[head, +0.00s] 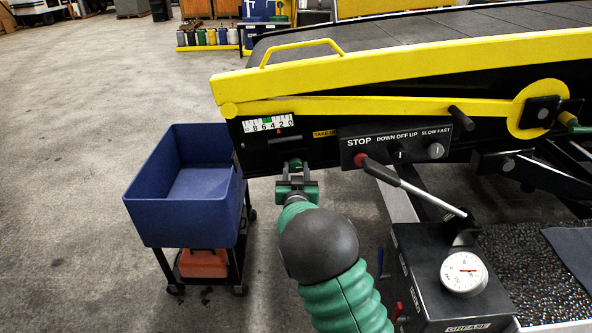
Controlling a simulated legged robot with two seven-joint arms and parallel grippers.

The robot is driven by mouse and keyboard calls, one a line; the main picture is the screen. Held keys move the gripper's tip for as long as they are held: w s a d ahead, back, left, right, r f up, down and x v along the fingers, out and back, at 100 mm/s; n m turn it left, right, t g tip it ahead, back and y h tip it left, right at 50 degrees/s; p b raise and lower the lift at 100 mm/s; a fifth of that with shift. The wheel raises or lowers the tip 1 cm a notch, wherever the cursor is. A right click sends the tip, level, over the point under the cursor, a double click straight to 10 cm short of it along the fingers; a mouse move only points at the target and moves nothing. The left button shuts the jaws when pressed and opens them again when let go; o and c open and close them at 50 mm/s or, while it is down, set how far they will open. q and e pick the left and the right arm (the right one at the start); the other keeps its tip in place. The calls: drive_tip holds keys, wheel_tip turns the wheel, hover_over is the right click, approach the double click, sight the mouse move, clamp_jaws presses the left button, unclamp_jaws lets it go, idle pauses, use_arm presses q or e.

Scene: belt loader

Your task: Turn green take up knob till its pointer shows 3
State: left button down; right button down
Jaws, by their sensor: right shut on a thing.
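The green take up knob (295,163) sits under the front edge of the belt loader's black side panel, below the "TAKE UP" label. My right gripper (296,172) comes up from below and is shut on the knob, hiding part of it. Above the knob is a white scale (268,124) numbered 8, 6, 4, 2, 0 from left to right. A green mark shows on it between about 6 and 4. The pointer is too small to read with certainty. My left gripper is not in view.
A control panel (395,143) with a red STOP button and switches lies right of the knob. A lever (420,190) and a round gauge (464,273) stand nearer, at right. A blue bin (165,215) on a cart stands close on the left. Open floor lies beyond.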

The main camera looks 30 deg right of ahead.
drive_tip(key=shift+a+f, duration=0.1)
drive_tip(key=shift+f, duration=0.35)
drive_tip(key=c, duration=1)
unclamp_jaws()
drive_tip(key=shift+o, duration=0.7)
drive_tip(key=shift+r, duration=0.25)
drive_tip(key=v, duration=1.6)
drive_tip(key=shift+s+a, duration=0.25)
drive_tip(key=shift+s, duration=0.05)
drive_tip(key=shift+f, duration=0.1)
